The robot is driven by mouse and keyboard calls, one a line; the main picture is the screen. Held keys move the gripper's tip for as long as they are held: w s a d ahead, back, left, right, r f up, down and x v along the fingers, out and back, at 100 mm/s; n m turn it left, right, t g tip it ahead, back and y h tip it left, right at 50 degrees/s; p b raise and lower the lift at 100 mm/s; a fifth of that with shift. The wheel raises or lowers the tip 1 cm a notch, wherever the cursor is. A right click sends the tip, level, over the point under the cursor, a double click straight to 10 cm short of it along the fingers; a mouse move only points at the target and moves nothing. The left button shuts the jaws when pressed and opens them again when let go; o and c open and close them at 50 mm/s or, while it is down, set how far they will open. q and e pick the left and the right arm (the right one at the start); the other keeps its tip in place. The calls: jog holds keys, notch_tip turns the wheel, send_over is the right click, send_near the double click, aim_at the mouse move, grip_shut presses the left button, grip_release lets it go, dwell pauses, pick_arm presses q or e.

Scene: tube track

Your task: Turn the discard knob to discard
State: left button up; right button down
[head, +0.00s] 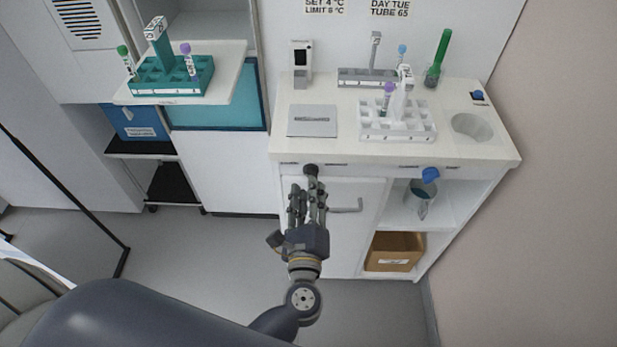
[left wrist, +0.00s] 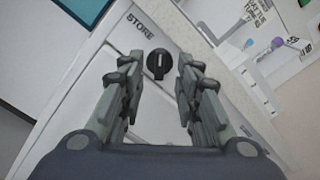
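A black knob (head: 311,169) sits on the front edge of the white counter. In the left wrist view the black knob (left wrist: 158,64) has a pale line on its face, and the word STORE is printed to its left. No discard label is readable. My left gripper (head: 308,189) is in front of the counter, just below the knob in the head view. Its fingers are open, and in the left wrist view the knob shows between and beyond the fingertips (left wrist: 158,76). I cannot tell whether they touch it. My right gripper is out of view.
The counter (head: 350,151) holds a grey plate (head: 312,121), a white tube rack (head: 397,121) and a round opening (head: 473,126). A door handle (head: 347,206) sticks out beside my gripper. A teal rack (head: 171,78) stands left.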

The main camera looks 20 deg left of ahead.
aim_at(311, 173)
pick_arm(q)
jog(key=x, duration=0.3)
jog(key=shift+w+a+p, duration=0.1)
jog(key=shift+w+p, duration=0.2)
jog(key=shift+w, duration=0.05)
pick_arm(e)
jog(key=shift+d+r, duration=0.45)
pick_arm(q)
grip_shut()
